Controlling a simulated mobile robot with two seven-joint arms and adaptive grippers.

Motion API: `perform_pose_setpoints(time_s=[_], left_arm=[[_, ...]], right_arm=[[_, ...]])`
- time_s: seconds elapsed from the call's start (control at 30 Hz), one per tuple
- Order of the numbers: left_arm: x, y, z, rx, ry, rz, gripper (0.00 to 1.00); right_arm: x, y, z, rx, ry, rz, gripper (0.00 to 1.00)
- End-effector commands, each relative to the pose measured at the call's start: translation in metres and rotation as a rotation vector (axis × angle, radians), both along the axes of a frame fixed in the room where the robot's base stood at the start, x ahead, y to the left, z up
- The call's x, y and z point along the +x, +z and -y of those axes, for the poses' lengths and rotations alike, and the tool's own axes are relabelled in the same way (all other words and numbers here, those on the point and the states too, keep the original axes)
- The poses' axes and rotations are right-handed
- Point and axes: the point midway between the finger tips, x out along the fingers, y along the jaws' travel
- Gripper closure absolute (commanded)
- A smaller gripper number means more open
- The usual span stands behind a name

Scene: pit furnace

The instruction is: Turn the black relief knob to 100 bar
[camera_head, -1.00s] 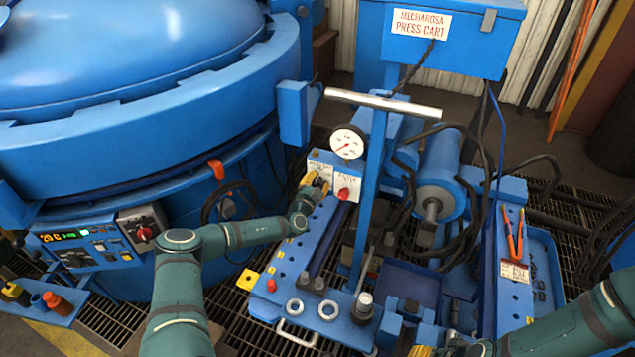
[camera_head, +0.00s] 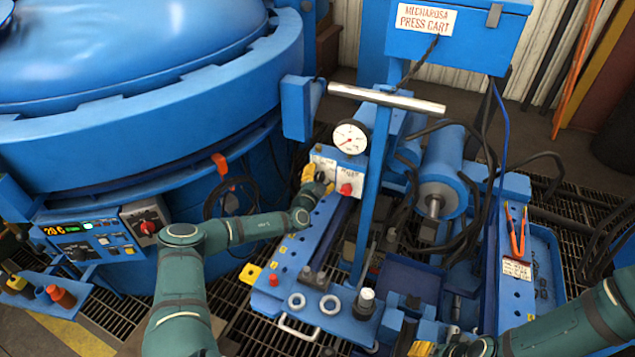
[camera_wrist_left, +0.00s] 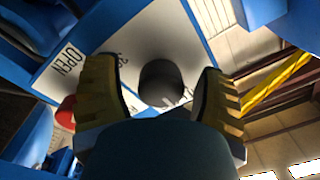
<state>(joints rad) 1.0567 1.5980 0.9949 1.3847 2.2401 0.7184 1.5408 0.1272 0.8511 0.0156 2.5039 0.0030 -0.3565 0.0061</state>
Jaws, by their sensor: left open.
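The black relief knob (camera_wrist_left: 160,84) shows in the left wrist view as a dark round cap on a white labelled plate. My left gripper (camera_head: 319,180) is at the valve panel (camera_head: 350,172) in the head view. Its yellow ridged fingers (camera_wrist_left: 160,95) are open, one on each side of the knob, with visible gaps. The pressure gauge (camera_head: 350,138) has a white dial and a red needle; its reading is too small to tell. My right gripper (camera_head: 420,345) is partly visible at the bottom edge, and its jaw state is unclear.
A red knob (camera_head: 346,189) sits close beside my left gripper. The cart's upright post (camera_head: 375,190) and crossbar (camera_head: 385,99) stand just right of the panel. The furnace (camera_head: 150,130) fills the left. Hoses (camera_head: 490,150) hang at the right.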

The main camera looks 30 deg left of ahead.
Motion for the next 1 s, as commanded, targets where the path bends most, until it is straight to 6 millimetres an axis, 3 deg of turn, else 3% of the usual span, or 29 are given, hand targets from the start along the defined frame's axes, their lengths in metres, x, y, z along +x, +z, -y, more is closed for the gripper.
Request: perform_pose_setpoints(time_s=[0.17,0.63,0.8,1.0], left_arm=[[-0.016,-0.001,0.000,-0.001,0.001,-0.001,0.30],[-0.101,-0.004,0.007,-0.001,0.001,-0.002,0.30],[-0.115,-0.004,0.008,-0.001,0.000,0.000,0.30],[-0.119,-0.004,0.009,0.000,-0.001,0.001,0.30]], right_arm=[[0.000,0.000,0.000,0.000,0.000,0.000,0.53],[0.000,0.000,0.000,0.000,0.000,0.000,0.53],[0.000,0.000,0.000,0.000,0.000,0.000,0.53],[0.000,0.000,0.000,0.000,0.000,0.000,0.53]])
